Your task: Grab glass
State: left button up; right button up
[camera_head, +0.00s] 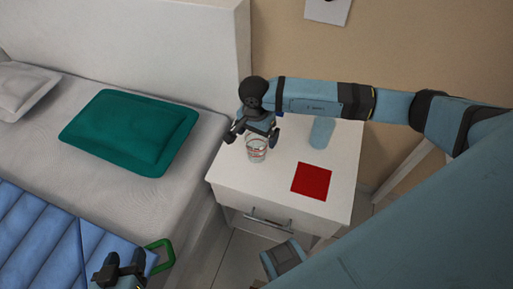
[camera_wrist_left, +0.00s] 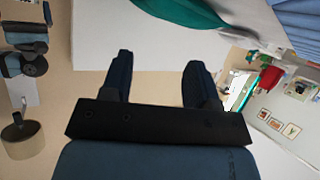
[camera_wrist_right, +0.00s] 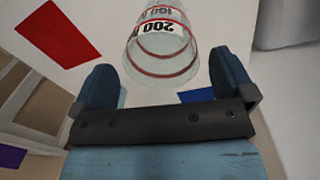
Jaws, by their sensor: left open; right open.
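A clear glass (camera_head: 256,151) with red rings and dark markings stands on the white nightstand (camera_head: 232,186), near its left side. In the right wrist view the glass (camera_wrist_right: 163,48) appears between and just beyond the fingertips of my right gripper (camera_wrist_right: 166,68). My right gripper (camera_head: 252,137) is open above and beside the glass and partly covers its top in the head view. I cannot tell whether a finger touches it. My left gripper (camera_head: 120,264) is open and empty over the bed at the lower left, far from the glass. It also shows in the left wrist view (camera_wrist_left: 157,62).
A light blue bottle-like object (camera_head: 322,133) stands right of the glass. A flat red square (camera_head: 311,181) lies toward the nightstand's front. A drawer handle (camera_head: 267,217) is below. The bed holds a green pillow (camera_head: 130,132) and a blue quilted cover (camera_head: 45,235).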

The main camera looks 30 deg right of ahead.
aim_at(257, 143)
notch_tip(257, 143, down, 5)
jog(key=shift+b, duration=0.5)
jog(key=c, duration=1)
jog(key=shift+r, duration=0.15)
